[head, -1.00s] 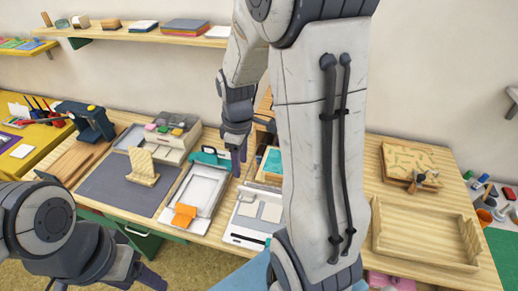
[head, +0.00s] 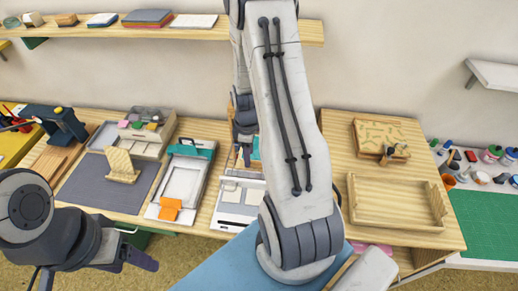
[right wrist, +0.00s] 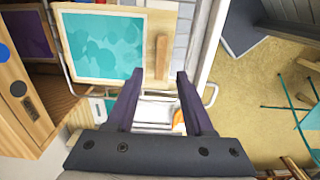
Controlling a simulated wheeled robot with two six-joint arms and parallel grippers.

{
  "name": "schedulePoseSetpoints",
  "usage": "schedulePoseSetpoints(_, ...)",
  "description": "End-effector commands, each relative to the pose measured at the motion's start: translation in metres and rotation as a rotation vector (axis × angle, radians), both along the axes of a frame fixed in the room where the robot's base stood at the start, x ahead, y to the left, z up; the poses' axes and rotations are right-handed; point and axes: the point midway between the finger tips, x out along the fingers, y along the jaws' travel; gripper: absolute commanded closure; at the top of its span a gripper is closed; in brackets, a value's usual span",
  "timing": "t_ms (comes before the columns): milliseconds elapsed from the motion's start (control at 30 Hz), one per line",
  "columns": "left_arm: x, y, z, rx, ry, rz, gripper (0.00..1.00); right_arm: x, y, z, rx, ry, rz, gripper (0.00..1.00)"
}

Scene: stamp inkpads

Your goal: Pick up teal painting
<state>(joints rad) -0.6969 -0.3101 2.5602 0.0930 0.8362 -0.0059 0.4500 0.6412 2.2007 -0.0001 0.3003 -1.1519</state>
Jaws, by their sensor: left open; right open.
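The teal painting (right wrist: 105,45) shows in the right wrist view as a teal panel with darker rounded patches and a pale wooden border, at the upper left. In the head view only a sliver of teal (head: 256,148) shows beside my right arm, which hides the rest. My right gripper (right wrist: 160,77) is open and empty. Its left fingertip appears near the painting's lower right corner; contact cannot be told. A slim wooden bar (right wrist: 162,57) lies just beyond, between the fingertips. My left gripper (head: 138,258) is open and empty at the lower left, away from the painting.
A white device (head: 238,200) and a teal-clipped tray (head: 187,175) stand on the table left of my right arm. A grey mat (head: 95,185) lies farther left. An empty wooden tray (head: 398,222) is at the right. A shelf (head: 160,30) runs above.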

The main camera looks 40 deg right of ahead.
Motion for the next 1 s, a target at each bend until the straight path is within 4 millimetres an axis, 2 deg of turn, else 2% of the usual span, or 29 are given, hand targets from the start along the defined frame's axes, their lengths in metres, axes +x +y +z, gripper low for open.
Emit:
schedulePoseSetpoints(33, 0.000, 0.000, 0.008, 0.000, 0.000, -0.001, 0.32, -0.002, 0.000, -0.003, 0.003, 0.006, -0.001, 0.47)
schedulePoseSetpoints(233, 0.000, 0.000, 0.012, 0.000, 0.000, -0.002, 0.32, -0.001, -0.001, -0.024, 0.001, 0.002, -0.002, 0.47)
schedulePoseSetpoints(500, 0.000, 0.000, 0.012, 0.000, 0.000, -0.002, 0.32, -0.001, -0.002, -0.027, -0.001, -0.001, -0.003, 0.47)
schedulePoseSetpoints(533, 0.000, 0.000, 0.012, 0.000, 0.000, -0.002, 0.32, -0.001, -0.002, -0.027, -0.001, -0.001, -0.003, 0.55)
schedulePoseSetpoints(633, 0.000, 0.000, 0.012, 0.000, 0.000, -0.002, 0.32, -0.001, -0.002, -0.027, -0.001, -0.001, -0.004, 0.93)
schedulePoseSetpoints(667, 0.000, 0.000, 0.012, 0.000, 0.000, -0.002, 0.32, -0.001, -0.002, -0.027, -0.001, -0.001, -0.004, 1.00)
schedulePoseSetpoints(1000, 0.000, 0.000, 0.011, 0.000, 0.000, -0.002, 0.32, -0.001, -0.002, -0.027, 0.000, -0.001, -0.004, 1.00)
